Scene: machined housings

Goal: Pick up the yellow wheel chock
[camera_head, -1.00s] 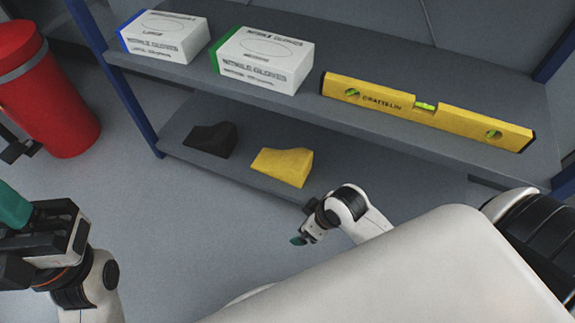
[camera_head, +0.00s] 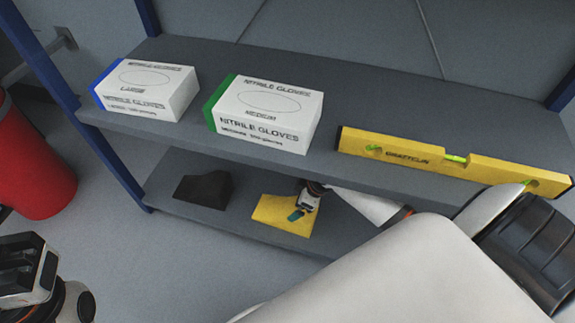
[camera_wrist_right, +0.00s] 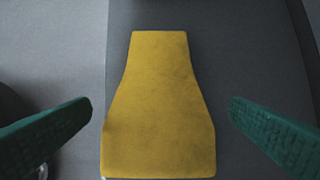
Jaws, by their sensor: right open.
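The yellow wheel chock (camera_head: 272,213) sits on the lower shelf, right of a black chock. My right gripper (camera_head: 299,213) is at its right end in the head view and covers part of it. In the right wrist view the yellow chock (camera_wrist_right: 160,110) lies between the two green fingertips of my right gripper (camera_wrist_right: 160,118), which is open with a gap on each side. My left gripper (camera_head: 25,275) is at the lower left, away from the shelf; its fingertips are not clearly seen.
The black chock (camera_head: 204,189) lies on the lower shelf (camera_head: 165,190). The upper shelf (camera_head: 190,138) overhangs it and carries two glove boxes (camera_head: 146,90) (camera_head: 265,113) and a yellow spirit level (camera_head: 450,162). A blue post (camera_head: 118,165) and red bin (camera_head: 30,165) stand at left.

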